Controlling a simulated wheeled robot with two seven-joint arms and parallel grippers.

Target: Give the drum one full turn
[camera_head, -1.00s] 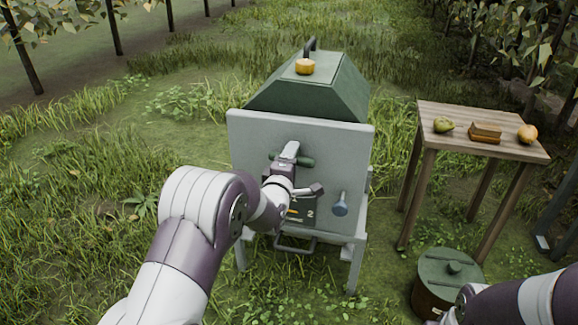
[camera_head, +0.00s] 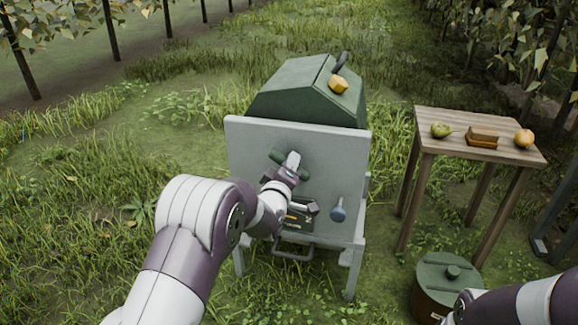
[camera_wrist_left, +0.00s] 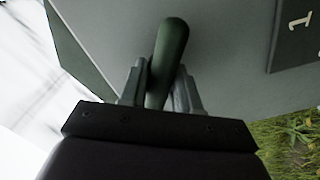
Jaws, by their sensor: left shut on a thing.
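The dark green, flat-sided drum (camera_head: 290,92) sits behind a grey front panel (camera_head: 250,135), turned so its top face tilts to the right. A green crank grip (camera_head: 275,156) stands out from the panel and slants down to the right. My left gripper (camera_head: 292,164) is shut on this grip. In the left wrist view, the left gripper's fingers (camera_wrist_left: 160,88) stand on both sides of the green grip (camera_wrist_left: 172,45). My right arm (camera_head: 515,303) shows at the lower right; its fingers cannot be made out.
A yellow-orange piece (camera_head: 338,84) and a dark handle (camera_head: 341,62) are on the drum. A blue-grey knob (camera_head: 338,210) sits low on the panel. Grass surrounds the stand.

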